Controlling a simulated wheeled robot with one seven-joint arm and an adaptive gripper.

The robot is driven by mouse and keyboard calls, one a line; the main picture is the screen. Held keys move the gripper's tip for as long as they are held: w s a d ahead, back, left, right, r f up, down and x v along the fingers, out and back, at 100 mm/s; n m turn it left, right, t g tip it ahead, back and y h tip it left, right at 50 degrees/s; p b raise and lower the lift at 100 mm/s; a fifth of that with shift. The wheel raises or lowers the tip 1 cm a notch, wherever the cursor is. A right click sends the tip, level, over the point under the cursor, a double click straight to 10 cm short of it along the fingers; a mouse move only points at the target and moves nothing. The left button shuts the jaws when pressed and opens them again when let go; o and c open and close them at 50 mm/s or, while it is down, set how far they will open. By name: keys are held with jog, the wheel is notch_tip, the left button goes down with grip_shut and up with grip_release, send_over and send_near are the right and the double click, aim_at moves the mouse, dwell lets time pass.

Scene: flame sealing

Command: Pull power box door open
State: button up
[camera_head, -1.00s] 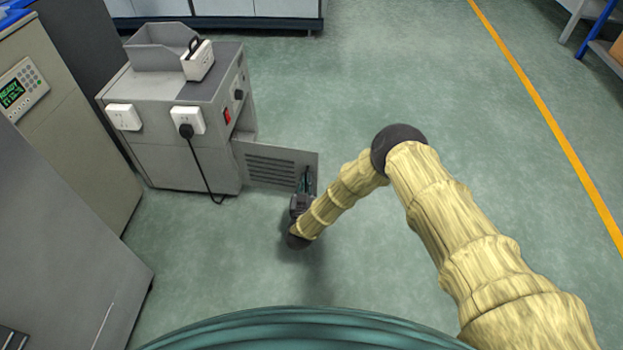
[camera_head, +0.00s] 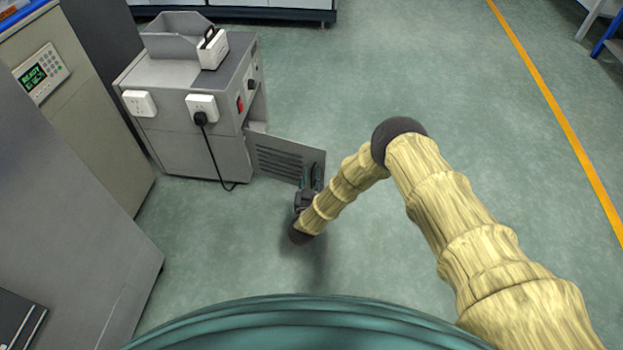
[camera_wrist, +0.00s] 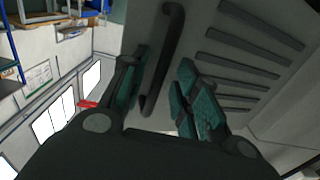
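The power box (camera_head: 190,80) is a grey cabinet left of centre in the head view. Its vented door (camera_head: 290,160) stands swung out to the right, with the opening behind it partly visible. My gripper (camera_head: 309,183) is at the door's outer end, low near the floor. In the wrist view, the dark door handle (camera_wrist: 167,62) lies between the two teal-padded fingers of my gripper (camera_wrist: 163,75). The fingers are apart, with a visible gap between the handle and the right finger. The slotted door panel (camera_wrist: 225,60) fills the upper right there.
A plugged black cable (camera_head: 215,160) hangs from a front socket of the box. Grey machines (camera_head: 65,200) stand close on the left. Open green floor (camera_head: 470,130) lies to the right, with a yellow line (camera_head: 550,105).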

jog(key=shift+d, duration=0.15)
jog(key=shift+s+f, duration=0.1)
jog(key=s, duration=1.1)
jog(key=shift+s+a, duration=0.4)
jog(key=shift+a, duration=0.05)
